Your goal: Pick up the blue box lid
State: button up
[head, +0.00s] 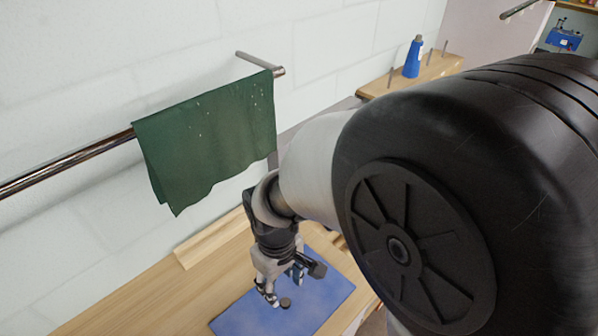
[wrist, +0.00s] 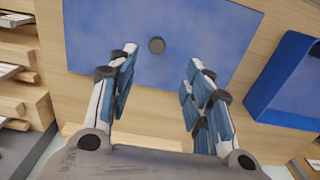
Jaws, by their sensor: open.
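The blue box lid (head: 312,303) lies flat on the wooden worktop in the head view. It is a flat blue panel with a small dark round knob (head: 285,302) on it. In the wrist view the blue lid (wrist: 222,30) fills the upper middle, and its knob (wrist: 156,45) shows just beyond the fingertips, between their lines. My gripper (wrist: 160,72) is open and empty, its two fingers spread to either side. In the head view my gripper (head: 279,290) is over the lid close to the knob; my arm hides part of the lid's surroundings.
A blue open box (wrist: 285,80) stands right of the lid in the wrist view. Wooden slats (wrist: 25,70) are at the left.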

aim_at(285, 302)
jog(key=f+b, duration=0.1)
jog(key=f, duration=0.2)
jog(key=f+b, duration=0.1)
jog(key=f, duration=0.2)
jog(key=f+b, duration=0.1)
jog(key=f, duration=0.2)
jog(key=shift+w+d+f+b, duration=0.15)
jog(key=shift+d+f+b, duration=0.1)
jog(key=shift+f+b, duration=0.1)
jog(key=shift+r, duration=0.1)
jog(key=shift+c, duration=0.5)
grip_shut()
